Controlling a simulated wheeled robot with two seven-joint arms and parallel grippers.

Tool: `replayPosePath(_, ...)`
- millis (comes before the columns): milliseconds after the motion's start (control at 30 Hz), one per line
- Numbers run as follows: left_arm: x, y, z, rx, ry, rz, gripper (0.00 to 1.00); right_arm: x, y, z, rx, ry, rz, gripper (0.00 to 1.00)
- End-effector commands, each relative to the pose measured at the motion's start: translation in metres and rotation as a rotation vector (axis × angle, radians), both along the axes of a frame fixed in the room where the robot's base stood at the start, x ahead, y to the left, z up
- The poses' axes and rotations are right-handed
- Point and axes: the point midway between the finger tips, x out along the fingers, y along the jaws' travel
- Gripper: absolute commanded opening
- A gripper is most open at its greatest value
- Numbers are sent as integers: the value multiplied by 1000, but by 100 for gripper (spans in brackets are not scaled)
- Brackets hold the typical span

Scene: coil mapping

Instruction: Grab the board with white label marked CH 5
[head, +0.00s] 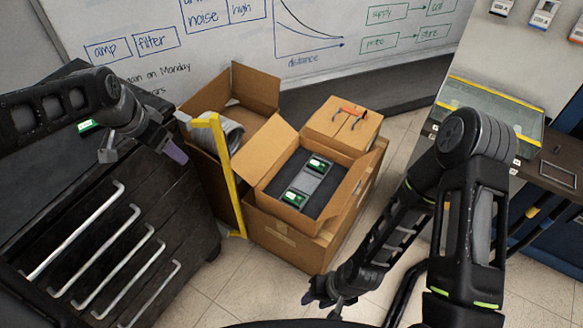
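Two green boards with white labels lie in dark foam inside an open cardboard box: one upper board (317,163) and one lower board (295,197). Another small green and white piece (88,126) lies on the black cabinet, partly hidden by my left arm. The label writing is too small to read, so I cannot tell which is CH 5. My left gripper (141,152) is over the cabinet's edge, fingers apart and empty, left of the box. My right gripper (322,304) is low at the bottom centre, in front of the boxes, fingers apart with nothing visible between them.
The open box (262,180) sits on a larger carton (285,243). A yellow post (228,175) stands beside a box with a grey coil (217,130). The drawer cabinet (100,215) is left; a bench (548,168) is right.

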Motion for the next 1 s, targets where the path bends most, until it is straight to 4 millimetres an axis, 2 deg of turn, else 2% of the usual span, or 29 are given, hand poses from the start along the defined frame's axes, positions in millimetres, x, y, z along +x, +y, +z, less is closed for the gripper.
replayPosePath(33,3,-11,-20,-32,0,34,62,0,0,-2,0,0,0,36)
replayPosePath(167,8,-41,-75,-128,-9,151,62,0,0,-4,2,-3,0,36)
replayPosePath(267,-3,-72,-135,-218,17,270,62,0,1,-8,2,-4,1,36)
replayPosePath(367,-46,-111,-220,-310,98,430,62,1,1,-14,3,-5,1,36)
replayPosePath(400,-72,-125,-252,-335,141,493,62,1,2,-17,4,-6,1,36)
replayPosePath(467,-114,-142,-292,-352,209,571,62,1,2,-20,5,-7,2,36)
replayPosePath(500,-141,-151,-312,-353,254,607,62,1,2,-22,6,-8,2,36)
replayPosePath(533,-160,-156,-324,-351,285,627,62,1,2,-23,6,-8,2,36)
replayPosePath(600,-198,-165,-345,-341,351,658,62,1,3,-25,7,-8,2,36)
replayPosePath(700,-234,-173,-360,-326,415,673,62,1,3,-26,7,-8,2,36)
replayPosePath(800,-248,-176,-365,-319,441,678,62,1,3,-27,7,-9,2,36)
replayPosePath(1000,-250,-176,-365,-318,443,677,62,1,3,-26,7,-8,2,36)
